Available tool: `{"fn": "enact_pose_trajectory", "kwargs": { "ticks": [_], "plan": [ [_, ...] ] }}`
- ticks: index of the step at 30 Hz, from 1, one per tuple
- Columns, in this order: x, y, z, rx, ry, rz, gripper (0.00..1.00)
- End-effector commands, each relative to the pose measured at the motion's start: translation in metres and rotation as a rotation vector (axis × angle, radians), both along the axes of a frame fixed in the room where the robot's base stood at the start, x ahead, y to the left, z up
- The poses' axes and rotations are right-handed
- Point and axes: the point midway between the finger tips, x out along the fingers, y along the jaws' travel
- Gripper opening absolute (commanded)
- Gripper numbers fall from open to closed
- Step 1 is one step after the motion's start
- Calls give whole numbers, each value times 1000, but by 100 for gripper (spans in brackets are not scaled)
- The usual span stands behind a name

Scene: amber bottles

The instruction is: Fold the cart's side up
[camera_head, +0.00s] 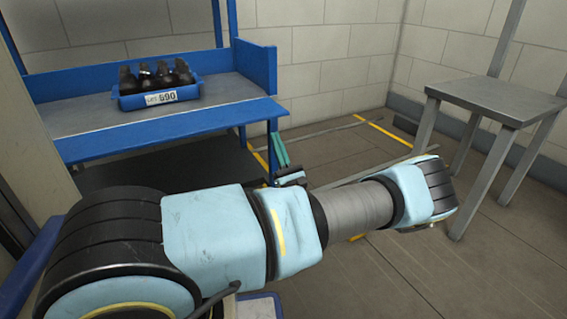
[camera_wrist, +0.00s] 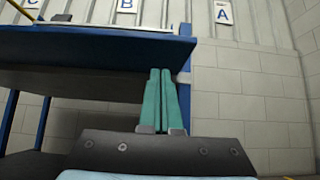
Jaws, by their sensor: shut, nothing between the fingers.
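The blue cart (camera_head: 262,68) stands at the left, with a grey top. Its long near side (camera_head: 180,127) is a blue panel leaning outward and down from the edge of the top. In the wrist view this side (camera_wrist: 95,45) is seen from below, spanning the upper left. My gripper (camera_head: 279,150) is just off the right end of that side, its teal fingers pointing up. In the wrist view the fingers (camera_wrist: 161,72) are together and empty, close to the panel's right end. I cannot tell whether they touch it.
A blue crate (camera_head: 160,98) of dark bottles, labelled LOT 690, stands on the cart top. A grey table (camera_head: 480,98) is at the right. Yellow floor lines (camera_head: 383,131) and open floor lie between. Wall signs B (camera_wrist: 127,5) and A (camera_wrist: 223,14) show behind.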

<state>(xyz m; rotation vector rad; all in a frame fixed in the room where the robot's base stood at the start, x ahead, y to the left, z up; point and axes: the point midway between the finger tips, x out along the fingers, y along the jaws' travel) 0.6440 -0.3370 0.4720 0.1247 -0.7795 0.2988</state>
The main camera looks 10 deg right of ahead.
Motion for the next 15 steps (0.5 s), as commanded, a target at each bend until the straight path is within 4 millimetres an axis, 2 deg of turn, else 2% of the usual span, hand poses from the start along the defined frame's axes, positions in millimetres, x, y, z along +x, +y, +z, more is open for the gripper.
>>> {"fn": "enact_pose_trajectory", "kwargs": {
  "ticks": [6, 15],
  "plan": [
    [-2, -2, 27, -2, -1, -2, 0],
    [-2, -2, 36, -1, 1, -2, 0]
  ]
}}
